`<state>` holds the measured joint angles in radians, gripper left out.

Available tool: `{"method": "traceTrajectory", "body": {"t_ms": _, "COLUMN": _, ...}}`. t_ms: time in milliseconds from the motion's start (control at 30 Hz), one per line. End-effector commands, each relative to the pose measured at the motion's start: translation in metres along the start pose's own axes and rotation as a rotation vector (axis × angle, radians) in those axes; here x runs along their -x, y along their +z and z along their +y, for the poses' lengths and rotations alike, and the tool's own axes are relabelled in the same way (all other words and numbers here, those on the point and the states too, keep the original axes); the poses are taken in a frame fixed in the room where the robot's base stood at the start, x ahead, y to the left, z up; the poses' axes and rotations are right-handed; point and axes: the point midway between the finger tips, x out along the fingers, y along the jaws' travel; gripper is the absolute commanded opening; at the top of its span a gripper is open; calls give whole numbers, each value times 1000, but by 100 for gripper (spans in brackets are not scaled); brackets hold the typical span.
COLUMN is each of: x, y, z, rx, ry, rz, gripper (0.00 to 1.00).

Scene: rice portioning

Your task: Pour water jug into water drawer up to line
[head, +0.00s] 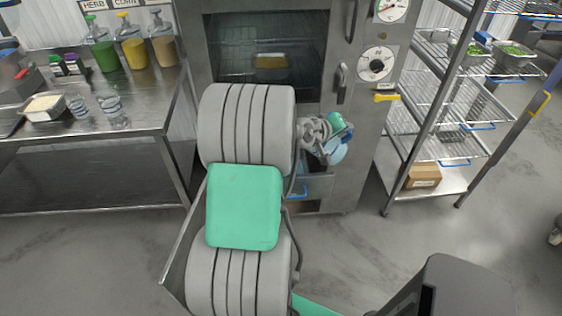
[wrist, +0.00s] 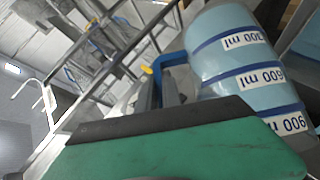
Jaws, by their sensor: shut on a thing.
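My gripper (head: 322,140) is in front of the oven's lower right side. It is shut on the blue handle (wrist: 172,66) of the water jug. The jug (head: 338,154) is light blue and partly hidden by my gripper. In the wrist view the jug (wrist: 226,55) fills the upper right, with dark blue bands and labels for 300, 600 and 900 ml, upside down in that picture. It looks tilted; I cannot tell its water level. The water drawer (head: 318,187) is low on the oven front, just below the jug, partly hidden by my arm. Its inside and line cannot be made out.
The steel oven (head: 350,110) has a glass window, dials and a yellow tray inside. A wire rack (head: 440,110) stands right, with a cardboard box (head: 423,176) low down. A steel table (head: 150,115) at left holds dispensers, glasses and a rice tray.

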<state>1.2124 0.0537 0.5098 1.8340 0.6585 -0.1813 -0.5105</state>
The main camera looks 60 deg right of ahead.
Motion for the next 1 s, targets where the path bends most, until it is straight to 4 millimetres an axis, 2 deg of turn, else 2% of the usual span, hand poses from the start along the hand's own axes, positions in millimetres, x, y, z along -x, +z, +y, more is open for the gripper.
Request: {"method": "traceTrajectory", "body": {"t_ms": 1000, "x": 4, "y": -6, "z": 3, "rx": 38, "ry": 44, "rz": 3, "gripper": 0}}
